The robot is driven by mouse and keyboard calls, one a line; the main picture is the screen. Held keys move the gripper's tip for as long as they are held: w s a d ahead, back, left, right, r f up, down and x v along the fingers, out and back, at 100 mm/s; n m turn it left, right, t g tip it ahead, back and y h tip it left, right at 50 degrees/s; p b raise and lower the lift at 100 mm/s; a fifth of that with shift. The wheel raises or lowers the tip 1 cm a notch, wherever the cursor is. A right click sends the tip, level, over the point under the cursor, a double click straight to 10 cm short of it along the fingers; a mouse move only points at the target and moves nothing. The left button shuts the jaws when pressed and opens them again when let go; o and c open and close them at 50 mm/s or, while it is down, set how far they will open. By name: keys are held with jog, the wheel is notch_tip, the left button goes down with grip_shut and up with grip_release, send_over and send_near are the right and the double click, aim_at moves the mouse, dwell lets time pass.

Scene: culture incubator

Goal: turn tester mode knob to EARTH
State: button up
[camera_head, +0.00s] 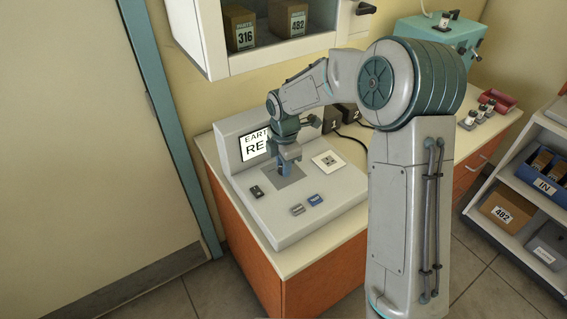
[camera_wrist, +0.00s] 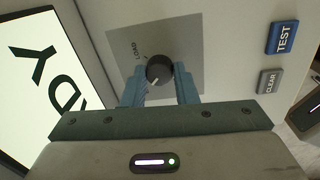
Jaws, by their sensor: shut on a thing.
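The tester (camera_head: 291,220) is a light grey console on the counter, with an upright screen (camera_head: 254,145) at its back. The screen shows "EART..." above "RE..."; my arm hides the rest. The mode knob (camera_wrist: 159,67) is dark and round, on a grey plate (camera_wrist: 188,44) with a "LOAD" label beside it. Its white pointer mark faces the lower left in the wrist view. My gripper (camera_wrist: 160,74) is shut on the knob, one finger on each side. In the head view my gripper (camera_head: 288,158) covers the knob.
A blue TEST button (camera_wrist: 283,38) and a grey CLEAR button (camera_wrist: 269,81) sit beside the knob plate. A white square card (camera_head: 328,161) lies on the console. An open cabinet (camera_head: 262,45) with boxes hangs above. A shelf (camera_head: 528,190) stands at right.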

jog(key=o, duration=1)
notch_tip(320, 180, up, 14)
jog(key=shift+s+d+b, duration=0.15)
jog(key=shift+s+b, duration=0.1)
jog(key=shift+b, duration=0.2)
jog(key=s+d+m, duration=0.5)
jog(key=s+m, duration=0.3)
jog(key=s+d+m+t, duration=0.1)
jog(key=s+d+m, duration=0.4)
jog(key=s+m, duration=0.2)
jog(key=s+d+f+m+t, duration=0.1)
jog(key=s+d+m, duration=0.5)
jog(key=s+m, duration=0.2)
jog(key=shift+s+m, duration=0.3)
jog(key=shift+s, duration=0.9)
